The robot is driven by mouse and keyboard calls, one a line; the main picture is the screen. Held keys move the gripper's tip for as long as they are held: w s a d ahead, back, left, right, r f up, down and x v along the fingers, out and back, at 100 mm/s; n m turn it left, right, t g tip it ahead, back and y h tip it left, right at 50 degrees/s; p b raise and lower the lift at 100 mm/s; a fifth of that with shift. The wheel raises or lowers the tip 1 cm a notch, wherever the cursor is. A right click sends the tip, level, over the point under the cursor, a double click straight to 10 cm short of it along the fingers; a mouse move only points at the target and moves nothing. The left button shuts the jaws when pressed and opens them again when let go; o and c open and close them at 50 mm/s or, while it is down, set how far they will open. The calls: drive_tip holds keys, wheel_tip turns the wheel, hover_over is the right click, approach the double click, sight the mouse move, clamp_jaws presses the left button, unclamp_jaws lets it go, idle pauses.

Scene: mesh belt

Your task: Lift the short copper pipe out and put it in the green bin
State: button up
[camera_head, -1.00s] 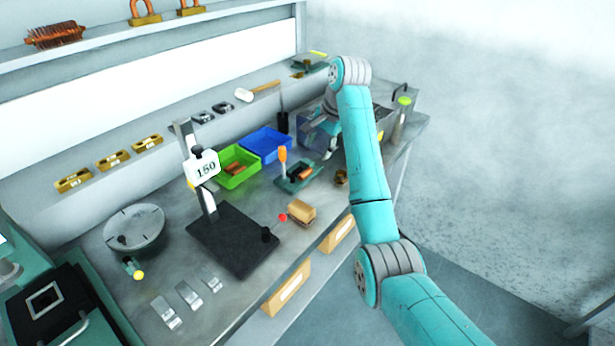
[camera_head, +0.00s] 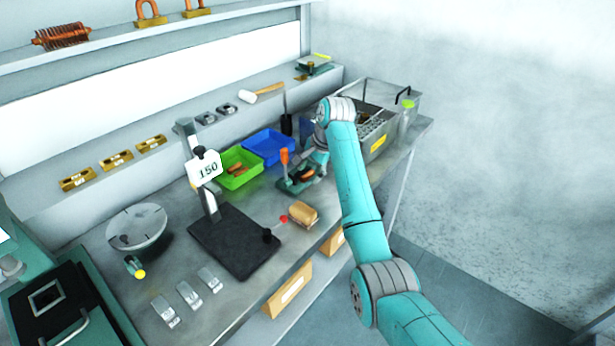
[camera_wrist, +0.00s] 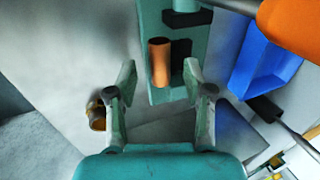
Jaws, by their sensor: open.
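A short copper pipe (camera_wrist: 160,62) sits in a teal fixture (camera_wrist: 146,12) with dark blocks around it. In the head view the copper pipe (camera_head: 308,173) shows small in the fixture (camera_head: 296,186), which has an upright orange handle (camera_head: 284,157). My gripper (camera_wrist: 158,76) is open and empty, its fingers spread to either side of the pipe in the wrist view; I cannot tell the height gap. In the head view my gripper (camera_head: 318,160) is close by the fixture, partly hidden by my arm. The green bin (camera_head: 226,160) stands left of the fixture and holds copper pieces.
The blue bin (camera_head: 268,143) stands beside the green one; it also shows in the wrist view (camera_wrist: 262,62). The orange handle (camera_wrist: 290,25) rises close at the upper right there. A brass ring (camera_wrist: 96,116) lies left of my gripper. A wire basket (camera_head: 378,128) is behind my arm.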

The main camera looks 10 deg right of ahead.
drive_tip(key=shift+w+a+f, duration=0.1)
drive_tip(key=shift+f, duration=0.25)
clamp_jaws()
